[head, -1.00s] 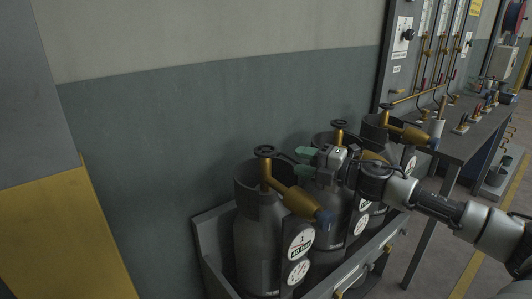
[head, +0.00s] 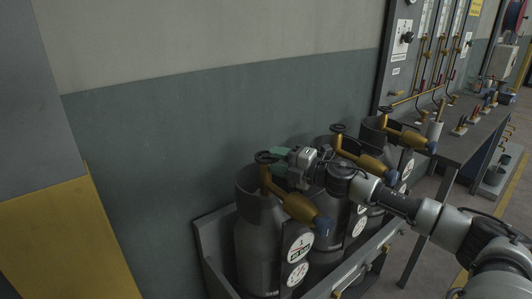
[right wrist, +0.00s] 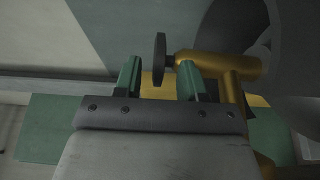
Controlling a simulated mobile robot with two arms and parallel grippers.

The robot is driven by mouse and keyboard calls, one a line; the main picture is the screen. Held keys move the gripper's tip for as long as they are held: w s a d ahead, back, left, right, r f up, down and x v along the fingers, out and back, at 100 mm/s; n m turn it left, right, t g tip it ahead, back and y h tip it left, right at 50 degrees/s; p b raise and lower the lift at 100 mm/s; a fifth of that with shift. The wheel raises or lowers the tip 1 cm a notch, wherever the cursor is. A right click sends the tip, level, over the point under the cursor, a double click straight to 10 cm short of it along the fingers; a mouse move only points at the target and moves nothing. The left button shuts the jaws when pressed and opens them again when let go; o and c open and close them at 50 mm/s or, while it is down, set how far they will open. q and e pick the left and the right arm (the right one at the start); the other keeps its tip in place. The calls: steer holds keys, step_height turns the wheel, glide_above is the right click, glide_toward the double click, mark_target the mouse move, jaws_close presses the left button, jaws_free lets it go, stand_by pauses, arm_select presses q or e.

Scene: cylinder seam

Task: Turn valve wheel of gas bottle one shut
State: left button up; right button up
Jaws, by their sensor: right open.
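Gas bottle one (head: 259,243) is the leftmost dark grey cylinder, with a "1" on its label. Its black valve wheel (head: 265,157) sits on top of a brass valve (head: 296,206). My right gripper (head: 279,161) has green fingertips and is open right beside the wheel, on its right. In the right wrist view the wheel (right wrist: 159,58) shows edge-on and appears between the open fingertips of the right gripper (right wrist: 160,72). The brass valve body (right wrist: 222,66) is partly behind one finger. I cannot tell if a finger touches the wheel. My left gripper is not in view.
Two more gas bottles with brass valves and wheels (head: 338,128) (head: 382,110) stand to the right in the same grey rack (head: 215,250). A wall (head: 170,140) is close behind. A workbench (head: 462,140) stands at the right.

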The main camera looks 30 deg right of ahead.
mark_target(276, 161)
steer(key=shift+p+x, duration=0.55)
steer(key=shift+x, duration=1.2)
jaws_close()
